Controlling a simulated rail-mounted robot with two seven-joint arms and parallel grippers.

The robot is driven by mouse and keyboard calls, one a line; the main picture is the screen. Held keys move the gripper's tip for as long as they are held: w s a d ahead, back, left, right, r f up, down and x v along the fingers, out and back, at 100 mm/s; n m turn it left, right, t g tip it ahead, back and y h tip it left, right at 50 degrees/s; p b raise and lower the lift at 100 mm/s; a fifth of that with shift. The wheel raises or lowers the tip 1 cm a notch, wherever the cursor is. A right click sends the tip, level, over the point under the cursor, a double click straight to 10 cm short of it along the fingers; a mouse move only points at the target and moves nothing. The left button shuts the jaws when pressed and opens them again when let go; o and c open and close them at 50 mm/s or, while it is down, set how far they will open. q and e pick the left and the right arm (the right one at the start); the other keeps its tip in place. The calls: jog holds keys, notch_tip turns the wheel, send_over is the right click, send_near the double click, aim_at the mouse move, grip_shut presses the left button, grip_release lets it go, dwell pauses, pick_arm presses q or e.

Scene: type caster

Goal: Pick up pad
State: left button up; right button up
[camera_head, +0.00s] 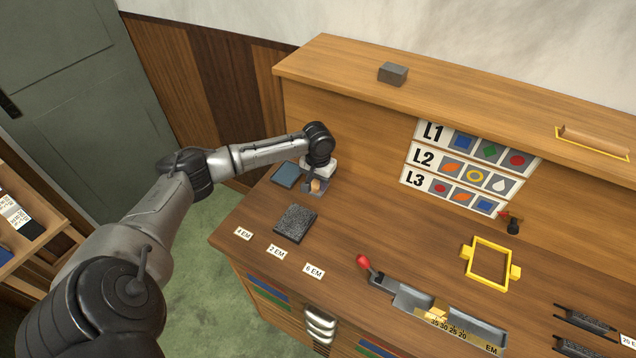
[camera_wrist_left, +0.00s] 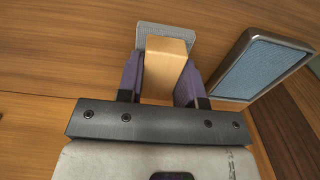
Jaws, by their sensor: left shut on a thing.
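The pad (camera_head: 316,186) has a light wooden block as its handle and a flat grey base. It is at the back left of the wooden desk, close to the upright panel. My left gripper (camera_head: 313,178) points down and is shut on the wooden block. In the left wrist view, the fingers of my left gripper (camera_wrist_left: 163,72) press on both sides of the pad's block (camera_wrist_left: 166,62), with the grey base beyond it. I cannot tell whether the base touches the desk. My right gripper is not in view.
A framed blue slab (camera_head: 286,175) lies just left of the pad; the wrist view also shows it (camera_wrist_left: 262,68). A dark speckled slab (camera_head: 295,223) lies in front. A yellow frame (camera_head: 488,263) and a metal composing stick (camera_head: 430,305) lie right. The desk between is clear.

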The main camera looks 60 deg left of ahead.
pick_arm(q)
jog(key=shift+r, duration=0.65)
jog(key=r, duration=0.2)
jog(key=r+p, duration=0.1)
jog(key=shift+w+d+r, duration=0.2)
jog(key=shift+w+d, duration=0.05)
jog(key=shift+d, duration=0.15)
jog(key=w+d+r+p, duration=0.1)
jog(key=w+d+r, duration=0.3)
jog(key=d, duration=0.6)
notch_tip(320, 180, up, 2)
jog(key=shift+r+p, duration=0.1)
jog(key=shift+p, duration=0.2)
jog(key=o, duration=0.4)
jog(key=shift+c, duration=1.4)
